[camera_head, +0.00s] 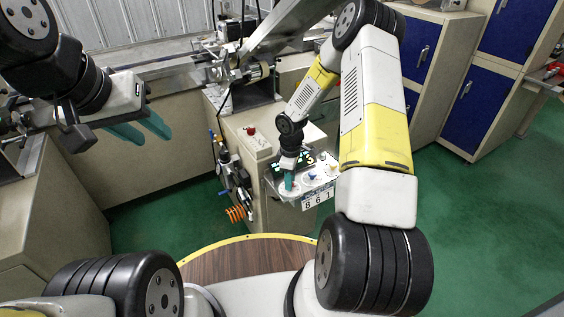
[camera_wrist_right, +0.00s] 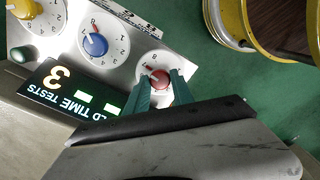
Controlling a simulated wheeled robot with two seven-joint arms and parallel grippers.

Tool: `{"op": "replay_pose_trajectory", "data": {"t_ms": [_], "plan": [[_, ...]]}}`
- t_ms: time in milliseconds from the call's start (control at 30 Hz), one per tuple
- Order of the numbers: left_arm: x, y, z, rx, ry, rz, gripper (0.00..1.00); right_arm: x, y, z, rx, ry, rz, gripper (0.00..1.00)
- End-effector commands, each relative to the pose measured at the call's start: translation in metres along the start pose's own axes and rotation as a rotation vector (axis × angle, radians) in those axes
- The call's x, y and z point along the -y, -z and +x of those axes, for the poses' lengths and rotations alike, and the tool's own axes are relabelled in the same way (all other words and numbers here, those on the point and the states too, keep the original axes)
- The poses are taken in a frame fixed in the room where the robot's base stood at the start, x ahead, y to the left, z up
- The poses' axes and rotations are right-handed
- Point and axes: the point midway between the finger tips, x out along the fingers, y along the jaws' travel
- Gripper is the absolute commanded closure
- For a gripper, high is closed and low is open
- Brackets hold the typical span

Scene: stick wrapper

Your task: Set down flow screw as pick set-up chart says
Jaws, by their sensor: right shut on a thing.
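A control panel (camera_head: 318,182) carries a row of round white numbered dials with coloured knobs. In the right wrist view the knobs are yellow (camera_wrist_right: 22,8), blue (camera_wrist_right: 96,44) and red (camera_wrist_right: 160,79). My right gripper (camera_wrist_right: 162,80) is shut on the red knob, one teal finger on each side; it also shows in the head view (camera_head: 289,183). No label naming the flow screw is readable. A white card reading 8 6 1 (camera_head: 318,199) is on the panel's front edge. My left gripper (camera_head: 152,138) is open and empty at the upper left, away from the panel.
A dark display (camera_wrist_right: 72,98) with "TIME TESTS" and a 3 lies beside the dials. A green button (camera_wrist_right: 24,54) is near the yellow knob. Blue-doored cabinets (camera_head: 465,105) stand at right.

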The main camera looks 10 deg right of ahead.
Motion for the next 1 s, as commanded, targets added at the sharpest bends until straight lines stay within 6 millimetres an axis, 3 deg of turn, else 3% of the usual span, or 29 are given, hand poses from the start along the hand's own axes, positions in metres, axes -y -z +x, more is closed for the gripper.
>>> {"op": "replay_pose_trajectory", "data": {"t_ms": [500, 1000], "plan": [[0.0000, 0.0000, 0.0000, 0.000, 0.000, 0.000, 0.64, -0.0008, 0.0013, -0.0007, -0.002, -0.003, 0.460, 1.00], [0.0000, 0.0000, 0.0000, 0.000, 0.000, 0.000, 0.64, -0.0010, 0.0013, -0.0006, -0.003, -0.002, 0.676, 1.00]]}}
